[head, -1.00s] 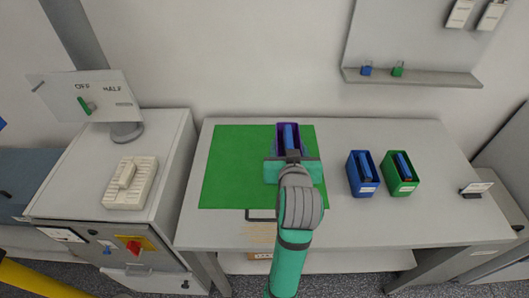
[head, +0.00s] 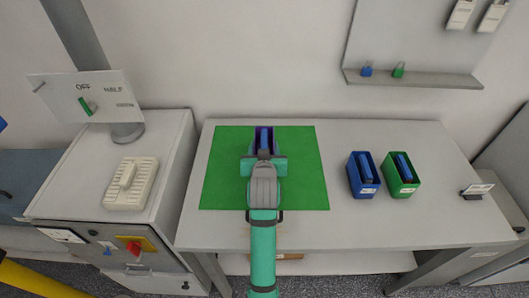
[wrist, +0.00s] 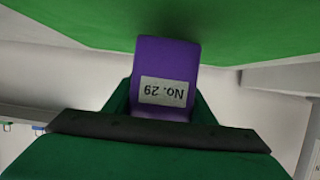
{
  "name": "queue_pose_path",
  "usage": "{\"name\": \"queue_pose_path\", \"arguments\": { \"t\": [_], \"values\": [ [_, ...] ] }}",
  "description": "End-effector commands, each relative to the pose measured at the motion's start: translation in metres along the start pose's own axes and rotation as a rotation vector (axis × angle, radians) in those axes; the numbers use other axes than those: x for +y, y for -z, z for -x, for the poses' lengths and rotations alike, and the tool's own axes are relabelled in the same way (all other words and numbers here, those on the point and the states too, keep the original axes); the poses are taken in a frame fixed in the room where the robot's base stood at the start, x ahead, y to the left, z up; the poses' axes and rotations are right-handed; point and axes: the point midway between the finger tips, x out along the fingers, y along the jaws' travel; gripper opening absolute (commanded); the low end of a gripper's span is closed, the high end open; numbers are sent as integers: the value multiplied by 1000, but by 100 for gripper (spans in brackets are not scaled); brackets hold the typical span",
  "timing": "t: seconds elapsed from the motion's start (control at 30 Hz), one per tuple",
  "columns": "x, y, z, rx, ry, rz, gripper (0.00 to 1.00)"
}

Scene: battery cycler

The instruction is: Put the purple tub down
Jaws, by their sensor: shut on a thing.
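The purple tub (head: 254,133) is over the green mat (head: 222,165) in the head view, with a blue item (head: 264,137) inside it. My gripper (head: 264,158) is shut on the tub's near side. In the wrist view the tub (wrist: 165,60) shows a white label (wrist: 163,92) reading "No. 29", upside down, between my fingers. The green mat (wrist: 260,30) lies beyond the tub there. My gripper hides much of the tub in the head view, and I cannot tell whether its base touches the mat.
A blue tub (head: 363,188) and a green tub (head: 404,187) stand on the table to the right of the mat. A small card holder (head: 475,190) is at the right end. The mat's left and right parts are clear.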

Motion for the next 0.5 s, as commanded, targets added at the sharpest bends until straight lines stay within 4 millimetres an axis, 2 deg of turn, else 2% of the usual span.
{"name": "queue_pose_path", "arguments": {
  "t": [0.1, 0.2, 0.5],
  "values": [
    [1, -14, -5, 1, -2, -1, 18],
    [1, -18, -7, 2, -2, -1, 18],
    [1, -19, -7, 3, -2, -1, 18]
  ]
}}
